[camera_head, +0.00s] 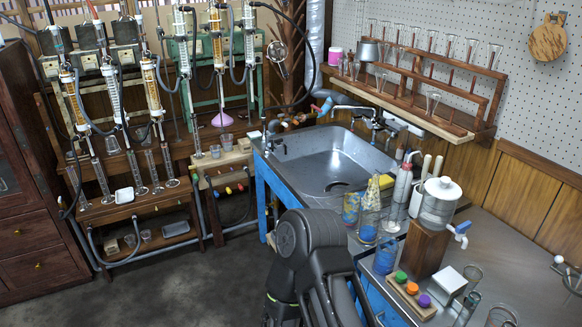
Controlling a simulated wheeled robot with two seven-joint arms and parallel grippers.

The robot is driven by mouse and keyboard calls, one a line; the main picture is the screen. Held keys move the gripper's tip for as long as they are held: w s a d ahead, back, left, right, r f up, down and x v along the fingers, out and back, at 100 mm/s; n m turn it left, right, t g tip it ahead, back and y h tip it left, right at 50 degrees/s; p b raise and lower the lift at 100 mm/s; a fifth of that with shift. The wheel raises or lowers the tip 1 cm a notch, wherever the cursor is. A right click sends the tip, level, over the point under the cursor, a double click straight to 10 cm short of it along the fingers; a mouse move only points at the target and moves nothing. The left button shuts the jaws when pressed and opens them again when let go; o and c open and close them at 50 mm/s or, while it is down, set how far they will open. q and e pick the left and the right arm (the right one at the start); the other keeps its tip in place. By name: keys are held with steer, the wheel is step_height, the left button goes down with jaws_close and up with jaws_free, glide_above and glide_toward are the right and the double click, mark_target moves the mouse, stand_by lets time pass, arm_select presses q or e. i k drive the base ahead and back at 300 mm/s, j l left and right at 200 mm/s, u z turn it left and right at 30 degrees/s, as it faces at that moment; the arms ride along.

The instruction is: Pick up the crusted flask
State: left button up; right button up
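I cannot make out which vessel is the crusted flask; no crust is clear at this size. Narrow glass vessels (136,177) stand below the condensers on the left wooden bench. Small conical glass vessels, one of them near the shelf front (432,102), sit on the wooden drying rack at the upper right. More glassware, some with blue contents (385,257), stands on the counter right of the sink. A dark arm of mine rises from the bottom centre, but no gripper fingers show. Neither gripper can be seen in this view.
A metal sink (322,165) with a faucet and a yellow sponge is in the middle. A white-lidded dispenser (438,203) stands on a wooden block at the right. Coloured stoppers (411,288) sit on a small block in front. The floor (190,285) at the left front is clear.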

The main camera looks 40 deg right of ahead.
mark_target(372, 199)
steer(key=i+u, duration=0.35)
steer(key=i, duration=0.3)
steer(key=i+u, duration=0.35)
steer(key=i, duration=0.25)
steer(key=z, duration=3.8)
